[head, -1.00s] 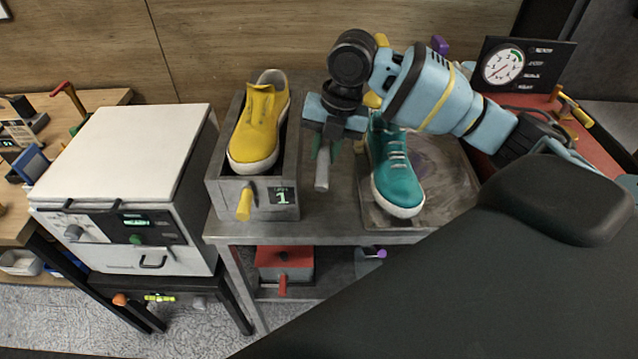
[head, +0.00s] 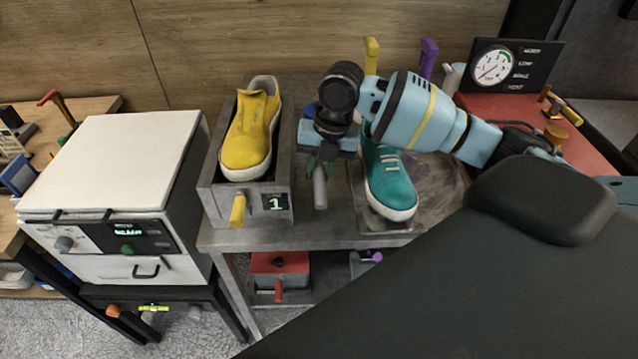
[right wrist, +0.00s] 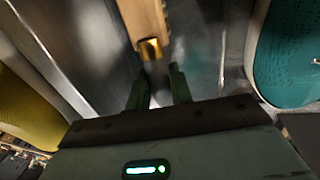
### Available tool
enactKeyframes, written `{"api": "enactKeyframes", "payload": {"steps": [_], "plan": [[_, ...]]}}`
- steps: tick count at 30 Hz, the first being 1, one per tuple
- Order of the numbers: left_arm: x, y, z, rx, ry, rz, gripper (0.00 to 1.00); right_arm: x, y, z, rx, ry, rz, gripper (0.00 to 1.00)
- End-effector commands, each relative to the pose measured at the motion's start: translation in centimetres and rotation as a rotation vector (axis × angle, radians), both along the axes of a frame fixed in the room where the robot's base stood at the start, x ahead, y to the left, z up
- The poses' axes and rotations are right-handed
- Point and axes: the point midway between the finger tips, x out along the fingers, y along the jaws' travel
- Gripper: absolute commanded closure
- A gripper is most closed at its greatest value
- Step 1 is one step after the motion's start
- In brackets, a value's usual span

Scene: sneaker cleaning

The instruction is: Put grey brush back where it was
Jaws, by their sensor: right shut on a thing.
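My right gripper (head: 320,165) is above the grey metal bench, between the yellow sneaker and the teal sneaker. It is shut on the grey brush (head: 320,190), whose grey handle end sticks out below the fingers in the head view. Whether the brush touches the bench cannot be told. My left gripper is not in view.
The yellow sneaker (head: 250,135) sits in a grey box marked 1 (head: 277,202). The teal sneaker (head: 388,185) stands on a flat plate (head: 440,190). Yellow (head: 371,55) and purple (head: 428,58) handles stand up behind. A white oven-like box (head: 120,165) is left.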

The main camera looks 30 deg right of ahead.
Motion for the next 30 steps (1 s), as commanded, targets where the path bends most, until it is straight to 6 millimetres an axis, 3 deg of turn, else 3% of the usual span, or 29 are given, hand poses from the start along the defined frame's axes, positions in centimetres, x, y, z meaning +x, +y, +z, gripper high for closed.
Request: {"api": "enactKeyframes", "payload": {"steps": [9, 23, 24, 28, 30], "plan": [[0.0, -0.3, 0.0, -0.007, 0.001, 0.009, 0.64, -0.1, 0.0, -4.4, -0.001, 0.002, 0.000, 0.97], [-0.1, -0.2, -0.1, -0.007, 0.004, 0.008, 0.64, 0.0, 0.0, -5.0, -0.001, 0.002, 0.000, 0.97], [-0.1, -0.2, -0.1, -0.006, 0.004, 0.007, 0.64, 0.0, 0.0, -5.0, 0.000, 0.001, 0.000, 0.73], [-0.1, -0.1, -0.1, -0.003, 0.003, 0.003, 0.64, 0.0, 0.0, -4.9, -0.001, 0.001, 0.000, 0.57], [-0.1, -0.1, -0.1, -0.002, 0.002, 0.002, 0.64, 0.0, 0.0, -4.9, -0.001, 0.001, 0.000, 0.57]]}}
